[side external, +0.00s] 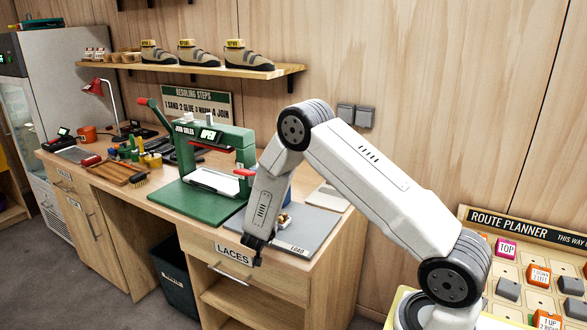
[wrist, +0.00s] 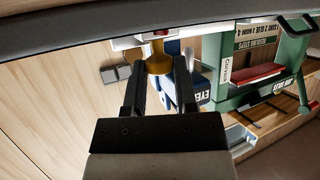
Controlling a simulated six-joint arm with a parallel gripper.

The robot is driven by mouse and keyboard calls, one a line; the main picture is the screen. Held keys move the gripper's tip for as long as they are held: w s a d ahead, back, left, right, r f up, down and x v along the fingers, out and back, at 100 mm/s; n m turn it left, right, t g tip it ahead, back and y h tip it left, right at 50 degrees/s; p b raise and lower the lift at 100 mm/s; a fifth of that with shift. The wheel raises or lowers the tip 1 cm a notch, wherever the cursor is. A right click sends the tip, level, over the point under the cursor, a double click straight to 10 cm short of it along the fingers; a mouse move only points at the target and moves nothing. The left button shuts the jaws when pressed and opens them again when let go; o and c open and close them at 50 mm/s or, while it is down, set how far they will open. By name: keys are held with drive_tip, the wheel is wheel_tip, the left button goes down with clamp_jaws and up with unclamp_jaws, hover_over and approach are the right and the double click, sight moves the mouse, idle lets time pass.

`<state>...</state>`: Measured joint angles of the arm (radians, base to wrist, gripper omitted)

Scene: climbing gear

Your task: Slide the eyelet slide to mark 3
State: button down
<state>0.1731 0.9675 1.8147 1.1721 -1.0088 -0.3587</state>
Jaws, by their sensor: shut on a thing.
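In the wrist view, my gripper (wrist: 159,75) has its two dark fingers on either side of a brass-coloured knob (wrist: 158,62) and is shut on it. The knob appears to be the handle of the eyelet slide; a small red part and a pale strip show at its far end. A blue block (wrist: 202,88) with a label starting "EYE" is beside the fingers. In the side view, my gripper (side external: 254,254) points down at the bench's front edge, near the LACES label. A small brass part (side external: 284,220) shows beside my arm. No numbered mark is readable in either view.
A green sole press (side external: 206,150) reading OPEN stands left of my arm. A grey mat (side external: 308,232) marked LOAD lies at the bench's right end. Brushes and bottles crowd the bench's left part. A dark bin (side external: 171,282) stands below, and a ROUTE PLANNER board (side external: 520,238) is at right.

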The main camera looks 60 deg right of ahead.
drive_tip(key=shift+w, duration=0.1)
drive_tip(key=shift+w+r, duration=0.1)
drive_tip(key=shift+w, duration=1.75)
drive_tip(key=shift+c, duration=2)
unclamp_jaws()
drive_tip(key=shift+v, duration=3.9)
